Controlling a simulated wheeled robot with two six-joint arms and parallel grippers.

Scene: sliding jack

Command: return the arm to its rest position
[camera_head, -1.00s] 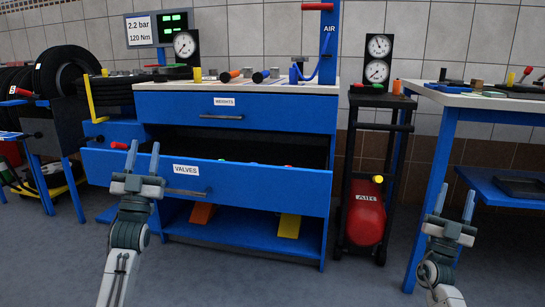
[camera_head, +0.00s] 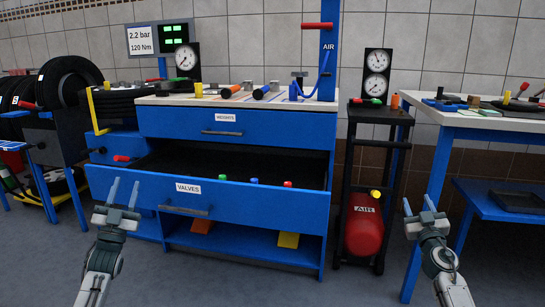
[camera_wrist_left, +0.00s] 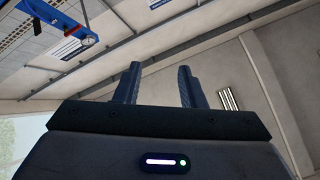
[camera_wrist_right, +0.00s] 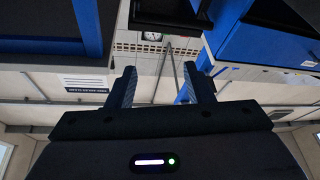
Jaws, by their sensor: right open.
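My left gripper (camera_head: 124,193) is raised in front of the left end of the open VALVES drawer (camera_head: 240,204), apart from its handle (camera_head: 184,211). Its fingers point up and stand apart with nothing between them, as the left wrist view (camera_wrist_left: 157,85) also shows. My right gripper (camera_head: 419,206) is raised at the right, in front of the gap between the red air tank and the right bench. Its fingers are apart and empty, also in the right wrist view (camera_wrist_right: 162,88).
The VALVES drawer sticks out from the blue cabinet (camera_head: 230,125), with red, blue and green caps inside. A red AIR tank (camera_head: 364,232) stands on a black cart. A blue bench (camera_head: 470,130) stands at the right. Tires (camera_head: 68,75) are at the left. Front floor is clear.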

